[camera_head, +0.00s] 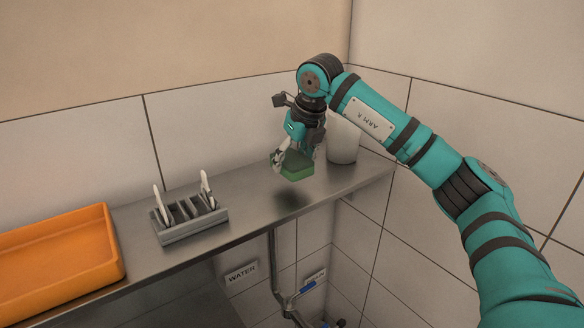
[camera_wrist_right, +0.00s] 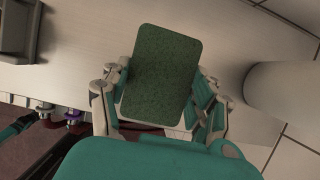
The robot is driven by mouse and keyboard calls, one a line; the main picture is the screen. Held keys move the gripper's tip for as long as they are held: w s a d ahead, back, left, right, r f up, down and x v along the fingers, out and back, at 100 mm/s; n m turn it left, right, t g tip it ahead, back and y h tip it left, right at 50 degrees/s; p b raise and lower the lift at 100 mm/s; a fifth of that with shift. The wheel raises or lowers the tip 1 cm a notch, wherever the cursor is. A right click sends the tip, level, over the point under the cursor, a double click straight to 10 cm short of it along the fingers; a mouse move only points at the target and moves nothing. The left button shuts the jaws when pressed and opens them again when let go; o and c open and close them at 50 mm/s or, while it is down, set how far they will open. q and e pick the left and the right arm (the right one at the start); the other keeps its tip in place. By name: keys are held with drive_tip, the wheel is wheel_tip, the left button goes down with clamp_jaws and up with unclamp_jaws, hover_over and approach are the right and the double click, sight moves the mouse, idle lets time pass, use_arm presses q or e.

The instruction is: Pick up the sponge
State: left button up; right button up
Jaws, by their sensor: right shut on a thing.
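The green sponge (camera_head: 292,167) is in my right gripper (camera_head: 296,158), held above the metal shelf, with its shadow on the shelf below it. In the right wrist view the sponge (camera_wrist_right: 163,72) shows its dark green top face, and the fingers of my right gripper (camera_wrist_right: 160,105) are closed on its two sides. My left gripper is not in either view.
The metal shelf (camera_head: 255,222) runs along the tiled wall. A white cylindrical container (camera_head: 343,140) stands right of the gripper. A grey rack (camera_head: 190,222) with white upright pieces and an orange tray (camera_head: 60,255) are to the left. Pipes with a blue handle lie below the shelf.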

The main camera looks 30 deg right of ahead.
drive_tip(key=s+a+r+b, duration=0.1)
drive_tip(key=s+a+b, duration=0.3)
drive_tip(key=s, duration=0.8)
drive_tip(key=shift+s+a+r+b, duration=0.25)
drive_tip(key=shift+a+b, duration=0.15)
drive_tip(key=shift+a, duration=0.2)
drive_tip(key=shift+o, duration=0.9)
drive_tip(key=shift+w, duration=0.1)
drive_tip(key=c, duration=0.5)
